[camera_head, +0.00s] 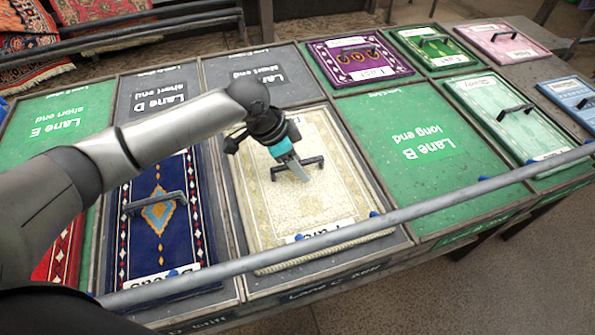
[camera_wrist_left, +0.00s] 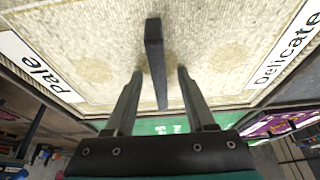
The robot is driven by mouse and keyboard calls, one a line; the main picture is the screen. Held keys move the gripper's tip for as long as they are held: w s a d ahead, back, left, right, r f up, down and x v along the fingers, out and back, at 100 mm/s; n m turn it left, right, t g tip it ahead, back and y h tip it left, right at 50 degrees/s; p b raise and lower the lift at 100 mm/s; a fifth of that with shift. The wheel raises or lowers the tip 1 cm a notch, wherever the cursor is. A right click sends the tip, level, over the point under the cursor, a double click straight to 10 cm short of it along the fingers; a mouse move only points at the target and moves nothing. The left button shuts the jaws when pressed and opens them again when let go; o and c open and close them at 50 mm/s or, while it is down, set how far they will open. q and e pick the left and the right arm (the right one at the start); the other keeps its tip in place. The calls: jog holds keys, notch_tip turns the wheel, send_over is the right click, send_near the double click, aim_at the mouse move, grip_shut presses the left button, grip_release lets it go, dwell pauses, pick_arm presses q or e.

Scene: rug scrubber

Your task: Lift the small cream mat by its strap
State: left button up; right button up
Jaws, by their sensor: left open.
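The small cream mat (camera_head: 262,211) lies flat in a grey-framed lane in the middle of the head view, with white labels at its ends. In the left wrist view the mat (camera_wrist_left: 95,50) fills the top, with labels reading Pale and Delicate. Its dark strap (camera_head: 312,161) stands up like a handle across the mat's middle. My left gripper (camera_head: 300,174) reaches down over the strap. In the left wrist view its open fingers (camera_wrist_left: 160,73) lie on either side of the strap (camera_wrist_left: 154,45), with a gap on both sides. My right gripper is out of view.
A blue patterned mat (camera_head: 187,236) with a strap lies to the left. An empty green Lane B panel (camera_head: 430,120) lies to the right. A grey rail (camera_head: 430,205) runs along the front. Purple (camera_head: 383,67) and pale green (camera_head: 480,98) mats lie beyond.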

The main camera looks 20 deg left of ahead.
pick_arm(q)
jog(key=shift+f, duration=0.1)
grip_shut()
dwell(1.2)
